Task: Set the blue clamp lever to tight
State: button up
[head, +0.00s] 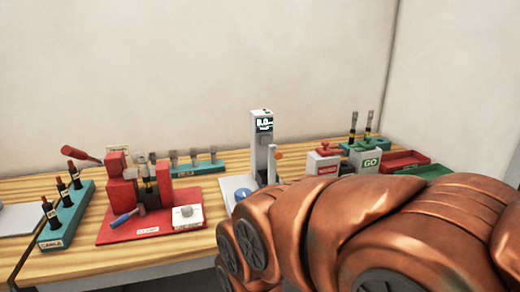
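The blue clamp lever (122,219) sits low at the front of a red press fixture (120,192) on the wooden bench, left of centre in the head view. Its blue handle points to the left and slightly toward me, and its inner end meets a grey pivot on the red base. I cannot tell from this view whether this position is tight or loose. The copper-coloured links of my arm fill the lower right. My gripper's fingers do not show.
A long red lever (80,154) rises from the fixture's left side. A teal rack (66,222) with several dark-handled pieces stands left of it. A white box with a knob (187,214) sits at its right front. A grey display post (262,140) and red and green trays (402,160) stand further right.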

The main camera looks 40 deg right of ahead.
aim_at(141, 209)
jog(key=u, duration=1.3)
jog(key=k, duration=1.2)
jog(key=z, duration=1.85)
jog(key=i, duration=0.5)
jog(key=z, duration=0.05)
